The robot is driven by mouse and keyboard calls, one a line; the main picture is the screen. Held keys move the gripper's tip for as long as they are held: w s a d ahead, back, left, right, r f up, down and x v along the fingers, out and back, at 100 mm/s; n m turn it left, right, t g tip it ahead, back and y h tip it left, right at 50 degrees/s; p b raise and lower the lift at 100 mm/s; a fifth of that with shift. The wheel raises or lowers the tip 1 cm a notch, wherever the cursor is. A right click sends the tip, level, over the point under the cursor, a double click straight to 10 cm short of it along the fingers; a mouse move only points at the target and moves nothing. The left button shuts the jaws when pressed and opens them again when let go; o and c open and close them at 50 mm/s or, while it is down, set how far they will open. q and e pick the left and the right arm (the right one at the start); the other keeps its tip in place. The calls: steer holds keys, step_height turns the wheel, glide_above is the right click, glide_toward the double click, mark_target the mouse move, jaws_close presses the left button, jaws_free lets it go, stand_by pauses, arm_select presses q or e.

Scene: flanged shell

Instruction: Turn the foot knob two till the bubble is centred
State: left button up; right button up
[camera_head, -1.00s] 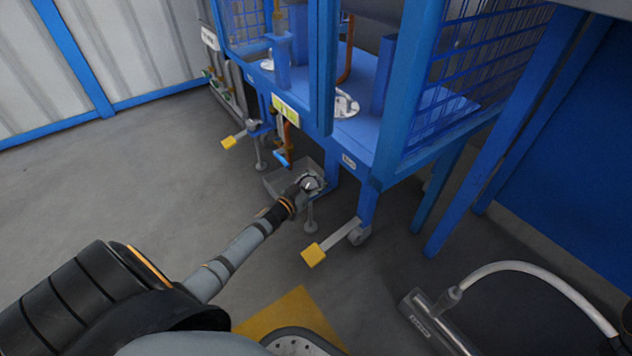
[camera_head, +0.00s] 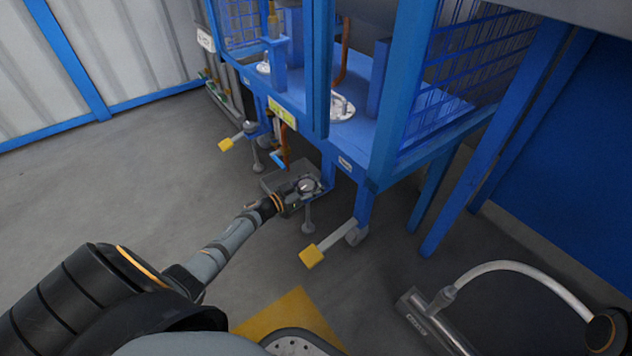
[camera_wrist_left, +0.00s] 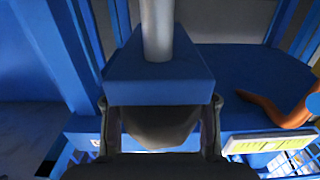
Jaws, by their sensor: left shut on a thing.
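My left gripper (camera_head: 305,186) is low at the near front foot of the blue frame. It is shut on a dark foot knob (camera_wrist_left: 160,125), one finger on each side in the left wrist view. A blue bracket block (camera_wrist_left: 160,78) with a grey rod (camera_wrist_left: 158,30) sits directly beyond the knob in that view. The foot's leg (camera_head: 309,220) reaches down to the floor below the gripper. In the head view the gripper mostly hides the knob. I cannot make out a bubble in either view. My right gripper is not in view.
Another foot (camera_head: 257,158) stands farther left. Yellow-ended levers (camera_head: 312,257) stick out beside the frame. A grey tray (camera_head: 275,180) lies under it, near a copper pipe (camera_head: 286,148). The left floor is clear.

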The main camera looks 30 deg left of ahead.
arm_select(q)
steer(key=o, duration=1.3)
steer(key=shift+s+a, duration=0.1)
steer(key=shift+s, duration=0.05)
steer(key=v, duration=1.1)
steer(key=shift+s+a, duration=0.15)
steer(key=shift+s, duration=0.2)
